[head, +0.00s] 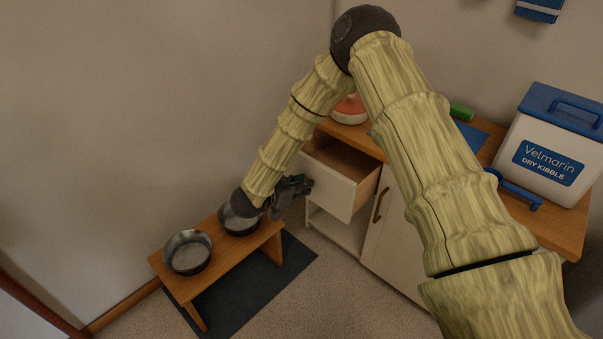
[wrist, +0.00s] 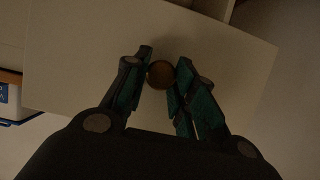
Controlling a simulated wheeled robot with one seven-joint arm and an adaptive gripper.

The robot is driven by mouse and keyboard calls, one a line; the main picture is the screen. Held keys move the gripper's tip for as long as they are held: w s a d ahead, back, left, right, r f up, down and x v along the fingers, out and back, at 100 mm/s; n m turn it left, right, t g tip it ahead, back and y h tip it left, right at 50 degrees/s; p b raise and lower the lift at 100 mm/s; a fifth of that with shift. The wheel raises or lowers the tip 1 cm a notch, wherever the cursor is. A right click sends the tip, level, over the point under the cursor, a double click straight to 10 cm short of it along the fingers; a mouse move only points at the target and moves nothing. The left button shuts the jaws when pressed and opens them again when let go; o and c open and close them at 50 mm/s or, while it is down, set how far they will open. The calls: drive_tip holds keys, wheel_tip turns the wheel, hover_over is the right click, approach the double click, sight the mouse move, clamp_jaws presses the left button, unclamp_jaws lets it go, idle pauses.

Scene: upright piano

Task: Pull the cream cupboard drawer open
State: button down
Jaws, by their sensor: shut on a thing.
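The cream cupboard drawer (head: 330,191) stands pulled out from the cabinet in the head view, with its wooden inside showing from above. Its front panel (wrist: 75,60) fills much of the wrist view. My gripper (head: 303,186) is at the drawer front. In the wrist view my gripper (wrist: 161,82) has its fingers on either side of a round brownish knob (wrist: 160,74) and is shut on it. My arm hides part of the cabinet in the head view.
A wooden stand (head: 220,262) with two metal bowls (head: 187,252) is close below my gripper, on a dark mat (head: 262,285). The cabinet door (head: 392,235) is right of the drawer. A kibble bin (head: 548,150) stands on the wooden top.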

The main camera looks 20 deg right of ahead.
drive_tip(key=s+a+p, duration=0.3)
drive_tip(key=s+a, duration=0.1)
drive_tip(key=a, duration=0.5)
drive_tip(key=shift+s, duration=0.3)
drive_tip(key=c, duration=1.2)
unclamp_jaws()
drive_tip(key=shift+o, duration=0.2)
drive_tip(key=shift+a+r, duration=0.1)
drive_tip(key=v, duration=1.1)
drive_tip(key=shift+s+a, duration=0.2)
drive_tip(key=shift+a, duration=0.1)
